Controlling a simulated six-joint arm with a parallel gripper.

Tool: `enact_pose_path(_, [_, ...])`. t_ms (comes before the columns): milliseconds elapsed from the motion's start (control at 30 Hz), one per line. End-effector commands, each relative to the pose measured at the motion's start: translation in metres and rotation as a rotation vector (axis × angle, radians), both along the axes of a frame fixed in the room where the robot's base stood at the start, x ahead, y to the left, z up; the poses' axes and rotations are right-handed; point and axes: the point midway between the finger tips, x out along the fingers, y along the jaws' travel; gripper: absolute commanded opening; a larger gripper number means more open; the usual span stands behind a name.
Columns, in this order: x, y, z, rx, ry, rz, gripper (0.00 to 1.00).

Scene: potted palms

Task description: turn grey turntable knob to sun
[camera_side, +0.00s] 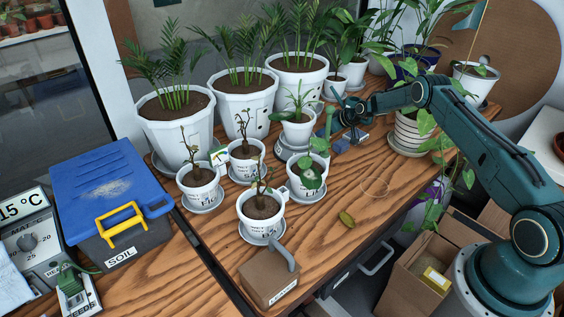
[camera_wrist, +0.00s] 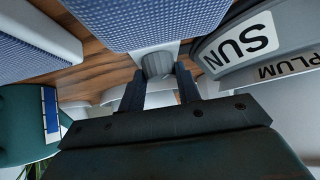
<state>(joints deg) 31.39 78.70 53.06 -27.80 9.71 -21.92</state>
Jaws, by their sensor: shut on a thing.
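The grey turntable knob (camera_wrist: 157,64) sits between my gripper's two dark fingers in the wrist view, and my gripper (camera_wrist: 160,82) is shut on it. A white label reading SUN (camera_wrist: 241,45) is on a grey curved plate to the right of the knob, with PLUM lettering below it. In the side view my gripper (camera_side: 351,117) is low over the table at the right of a grey turntable (camera_side: 284,153) bearing a white pot (camera_side: 297,131) with a small plant. The knob cannot be made out in the side view.
A blue textured object (camera_wrist: 140,18) lies just beyond the knob. Several small white pots stand left of the turntable; large white palm pots (camera_side: 248,98) stand behind. A blue-lidded soil box (camera_side: 105,190) is at left. The table's front right is mostly clear.

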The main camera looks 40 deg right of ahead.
Motion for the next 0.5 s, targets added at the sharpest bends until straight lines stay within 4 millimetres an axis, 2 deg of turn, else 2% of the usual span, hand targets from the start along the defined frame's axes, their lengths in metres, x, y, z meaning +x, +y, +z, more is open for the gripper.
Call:
enact_pose_path(267, [0.0, 0.0009, 0.0005, 0.001, 0.0, -0.043, 0.11])
enact_pose_path(500, [0.0005, 0.003, 0.0008, 0.001, -0.001, -0.155, 0.11])
